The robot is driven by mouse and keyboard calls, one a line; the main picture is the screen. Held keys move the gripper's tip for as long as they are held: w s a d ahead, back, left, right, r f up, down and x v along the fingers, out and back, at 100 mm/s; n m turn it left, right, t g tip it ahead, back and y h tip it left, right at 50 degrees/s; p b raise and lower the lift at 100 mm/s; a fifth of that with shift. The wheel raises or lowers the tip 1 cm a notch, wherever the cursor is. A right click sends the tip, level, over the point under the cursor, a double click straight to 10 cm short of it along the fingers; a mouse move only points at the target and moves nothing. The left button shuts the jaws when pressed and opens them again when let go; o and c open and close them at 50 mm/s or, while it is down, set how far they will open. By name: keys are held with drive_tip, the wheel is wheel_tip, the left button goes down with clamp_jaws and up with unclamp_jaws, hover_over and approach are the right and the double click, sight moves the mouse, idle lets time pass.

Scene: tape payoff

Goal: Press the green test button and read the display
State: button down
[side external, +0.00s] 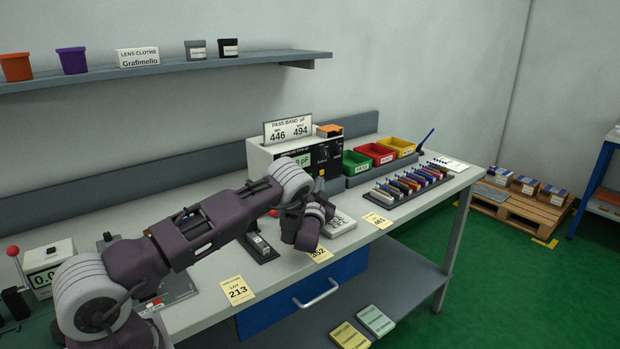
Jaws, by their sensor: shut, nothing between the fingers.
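A white tester box (258,153) stands at the back of the bench. Its green-lit display (303,160) is partly hidden by my wrist; only a last "0 pF" or similar can be made out. A sign (288,129) on top reads "PASS BAND pF 446 494". I cannot make out the green test button; my arm covers part of the box's front. My gripper (307,243) is shut and empty, low over the bench in front of the tester. Its fingertips are hard to make out.
Green, red and yellow bins (376,153) and a rack of coloured parts (409,185) stand to the right. A dark fixture (262,249) is just left of my gripper. Yellow lot cards (237,290) line the front edge. A second meter (43,256) stands far left.

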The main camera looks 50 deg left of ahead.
drive_tip(key=shift+d, duration=1.95)
